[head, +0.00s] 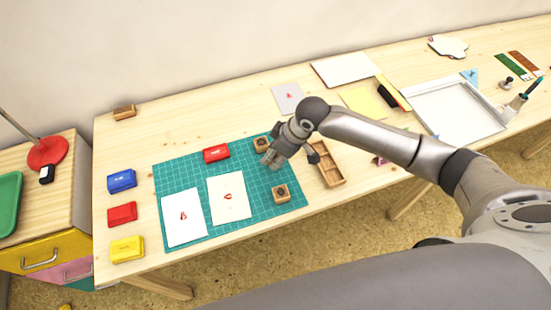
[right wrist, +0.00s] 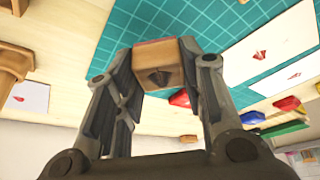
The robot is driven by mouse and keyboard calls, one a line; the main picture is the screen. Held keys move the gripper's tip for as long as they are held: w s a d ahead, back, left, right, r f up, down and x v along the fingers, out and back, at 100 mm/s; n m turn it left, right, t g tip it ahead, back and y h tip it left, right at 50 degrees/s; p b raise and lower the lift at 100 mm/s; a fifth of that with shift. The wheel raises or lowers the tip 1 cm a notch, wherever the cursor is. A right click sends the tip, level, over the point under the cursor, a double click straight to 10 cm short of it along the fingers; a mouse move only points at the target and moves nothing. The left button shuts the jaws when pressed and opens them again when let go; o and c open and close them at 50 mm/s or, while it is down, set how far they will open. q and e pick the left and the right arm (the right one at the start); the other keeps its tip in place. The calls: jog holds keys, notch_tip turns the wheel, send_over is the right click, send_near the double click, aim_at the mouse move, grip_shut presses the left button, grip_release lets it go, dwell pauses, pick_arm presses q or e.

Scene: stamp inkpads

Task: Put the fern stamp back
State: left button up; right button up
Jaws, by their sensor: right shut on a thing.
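My right gripper (head: 270,146) is over the back right of the green mat, its fingers shut on a wooden stamp (head: 262,144). In the right wrist view the gripper (right wrist: 162,70) has one finger on each side of this stamp (right wrist: 158,72), which shows a dark mark on its face; I cannot tell whether it is a fern. A second wooden stamp (head: 281,193) sits at the mat's front right. A wooden compartment tray (head: 331,181) stands right of the mat, partly hidden by my arm. It also shows in the right wrist view (right wrist: 14,62). My left gripper is not in view.
The green cutting mat (head: 180,178) bears two printed sheets (head: 184,229) and a red inkpad (head: 216,153). Blue (head: 122,181), red (head: 122,214) and yellow (head: 127,249) inkpads line the left. A small wooden block (head: 124,112) lies behind. Paper and trays fill the right.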

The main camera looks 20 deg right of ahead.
notch_tip(320, 180, down, 2)
jog(key=shift+w+f+p, duration=0.1)
jog(key=shift+f+p, duration=0.05)
jog(key=shift+p, duration=0.15)
jog(key=shift+f, duration=0.5)
jog(key=shift+f, duration=0.1)
jog(key=o, duration=0.9)
jog(key=shift+c, duration=0.2)
jog(key=v, duration=1.2)
